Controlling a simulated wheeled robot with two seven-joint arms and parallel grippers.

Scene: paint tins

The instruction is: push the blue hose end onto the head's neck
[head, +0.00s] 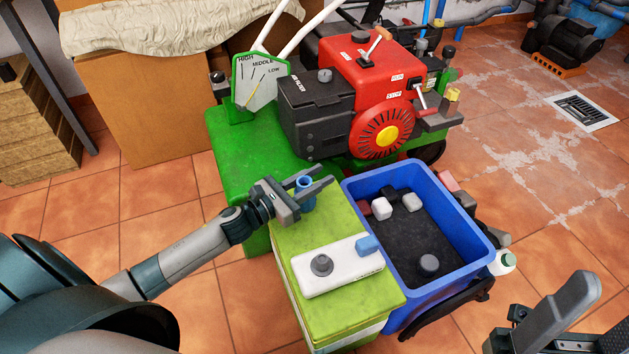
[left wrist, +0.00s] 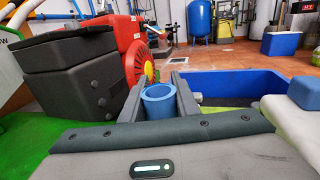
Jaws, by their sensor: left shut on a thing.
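A short blue hose end (head: 305,194), like an open tube, stands upright between the fingers of my left gripper (head: 312,186). The left gripper is shut on it, above the far end of the yellow-green box. In the left wrist view the blue tube (left wrist: 159,103) shows its open round top between the two dark fingers (left wrist: 164,98). A flat white piece (head: 345,270) with a grey round stub (head: 321,264) and a blue block (head: 367,245) lies on the box nearer me, apart from the gripper. I cannot tell which part is the neck. My right gripper (head: 558,312) is partly in view at lower right.
The yellow-green box (head: 300,235) stands beside a blue crate (head: 464,226) holding small white and dark blocks. A red engine (head: 369,80) with a black box sits on a green base (head: 228,140) behind. Tiled floor is open at right. A white bottle (head: 503,262) stands beside the crate.

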